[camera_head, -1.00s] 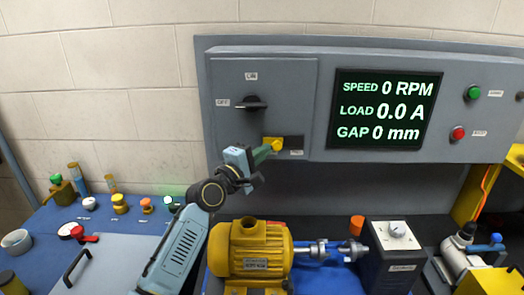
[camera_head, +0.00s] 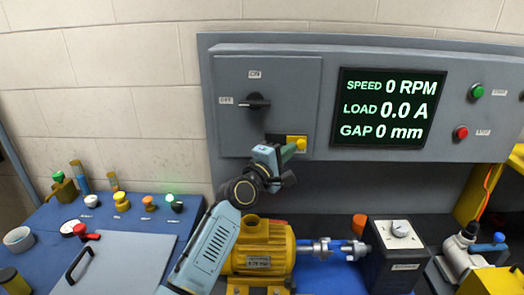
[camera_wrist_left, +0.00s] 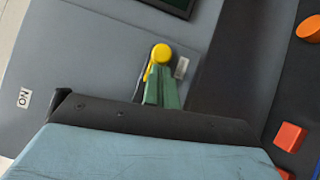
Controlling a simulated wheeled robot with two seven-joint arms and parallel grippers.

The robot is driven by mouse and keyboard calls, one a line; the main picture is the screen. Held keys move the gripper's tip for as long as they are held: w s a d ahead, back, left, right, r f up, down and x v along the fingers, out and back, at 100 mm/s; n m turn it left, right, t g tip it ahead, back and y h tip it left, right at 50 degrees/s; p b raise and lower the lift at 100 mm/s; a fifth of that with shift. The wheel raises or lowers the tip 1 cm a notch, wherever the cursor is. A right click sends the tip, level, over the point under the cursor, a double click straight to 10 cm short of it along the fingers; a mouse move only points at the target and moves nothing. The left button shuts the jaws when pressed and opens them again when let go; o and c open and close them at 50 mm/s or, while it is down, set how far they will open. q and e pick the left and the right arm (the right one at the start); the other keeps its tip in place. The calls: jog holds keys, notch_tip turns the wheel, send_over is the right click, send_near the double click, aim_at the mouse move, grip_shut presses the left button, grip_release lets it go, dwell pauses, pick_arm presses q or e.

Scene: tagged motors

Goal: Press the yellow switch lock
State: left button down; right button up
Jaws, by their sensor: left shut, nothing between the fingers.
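The yellow switch lock (camera_head: 299,141) sits at the right end of a short black plate on the grey cabinet's lower edge. My left gripper (camera_head: 290,150) is shut and empty, its green fingertips at the lock's lower left. In the left wrist view, the lock's round yellow knob (camera_wrist_left: 161,53) shows just beyond the green fingertips (camera_wrist_left: 160,82), which hide part of its body. I cannot tell whether they touch it. My right gripper is not in view.
A black rotary switch (camera_head: 257,101) is above the lock, turned towards OFF. A screen (camera_head: 390,108), green button (camera_head: 477,90) and red button (camera_head: 460,133) are to the right.

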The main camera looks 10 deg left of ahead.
pick_arm(q)
jog(key=w+a+b+v, duration=0.1)
jog(key=a+v, duration=0.1)
jog(key=v, duration=1.1)
jog(key=shift+w+a+f, duration=0.15)
jog(key=shift+w+f, duration=0.05)
jog(key=shift+w, duration=0.05)
